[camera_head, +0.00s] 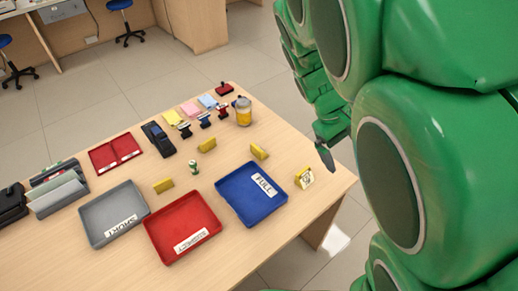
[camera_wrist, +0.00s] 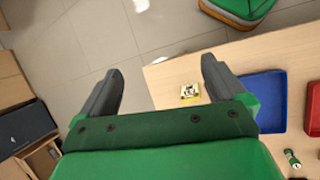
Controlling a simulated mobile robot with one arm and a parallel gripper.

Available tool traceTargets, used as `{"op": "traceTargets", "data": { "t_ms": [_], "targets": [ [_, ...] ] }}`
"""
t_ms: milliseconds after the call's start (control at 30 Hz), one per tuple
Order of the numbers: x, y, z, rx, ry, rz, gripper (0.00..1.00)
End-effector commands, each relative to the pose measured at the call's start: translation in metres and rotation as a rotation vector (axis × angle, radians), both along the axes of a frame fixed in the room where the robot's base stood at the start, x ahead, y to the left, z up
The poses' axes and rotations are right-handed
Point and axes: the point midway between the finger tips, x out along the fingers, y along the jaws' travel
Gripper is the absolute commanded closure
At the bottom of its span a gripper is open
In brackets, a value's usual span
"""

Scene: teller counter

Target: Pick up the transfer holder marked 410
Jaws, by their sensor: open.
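Several small yellow holders stand on the counter in the head view. One, at the right edge, shows a white face with a dark mark (camera_head: 304,178); the mark is too small to read. The others are at the left (camera_head: 163,185), the middle (camera_head: 207,145) and the right middle (camera_head: 259,152), and I see no number on them. I cannot tell which is 410. My gripper (camera_head: 327,148) is open and empty beyond the counter's right edge. In the wrist view, my gripper (camera_wrist: 162,68) has the marked holder (camera_wrist: 189,92) near its right finger, apart from it.
Grey (camera_head: 97,231), red (camera_head: 160,246) and blue (camera_head: 238,212) trays fill the near counter. A small green-and-white cylinder (camera_head: 195,168) stands behind them. Stamps, a yellow jar (camera_head: 243,111), a black device (camera_head: 158,138) and a file rack (camera_head: 57,190) stand farther off.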

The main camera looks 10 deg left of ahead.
Motion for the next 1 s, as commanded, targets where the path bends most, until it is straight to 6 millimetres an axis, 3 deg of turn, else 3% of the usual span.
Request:
{"op": "traceTargets", "data": {
  "t_ms": [467,767,1000],
  "targets": [
    [0.084,0.026,-0.038,-0.289,0.102,0.361,0.02],
    [0.133,0.068,-0.071,-0.455,0.169,0.623,0.02],
    [0.163,0.115,-0.105,-0.583,0.228,0.846,0.02]
  ]
}}
